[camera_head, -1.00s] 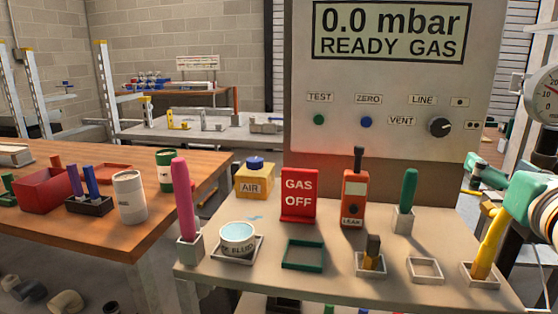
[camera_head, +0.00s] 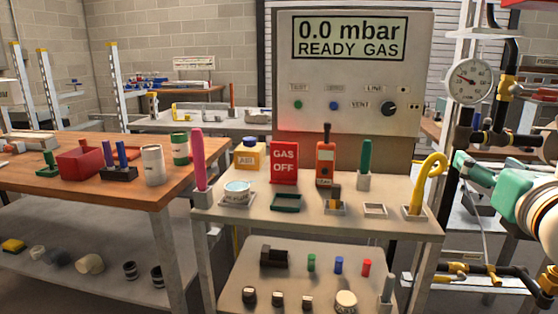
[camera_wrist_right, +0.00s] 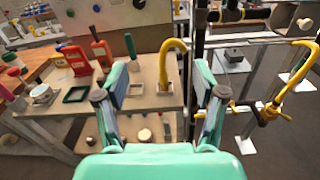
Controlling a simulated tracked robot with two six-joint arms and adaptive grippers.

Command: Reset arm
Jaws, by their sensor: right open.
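My right gripper (camera_wrist_right: 160,105) is open and empty in the right wrist view, its two fingers spread apart with the small table beyond them. In the head view my right arm's green and white parts show at the right edge; the fingertips are hard to make out there. A yellow hooked tool (camera_head: 430,182) stands in a square holder at the table's right end; it also shows between the fingers in the right wrist view (camera_wrist_right: 164,62), apart from them. My left gripper is in neither view.
The small table (camera_head: 330,223) carries a red GAS OFF sign (camera_head: 284,162), an orange leak detector (camera_head: 325,160) and a pink stick (camera_head: 198,160). The panel (camera_head: 350,70) reads 0.0 mbar READY GAS. Pipes and a gauge (camera_head: 469,81) stand at the right. A wooden bench (camera_head: 120,190) is at the left.

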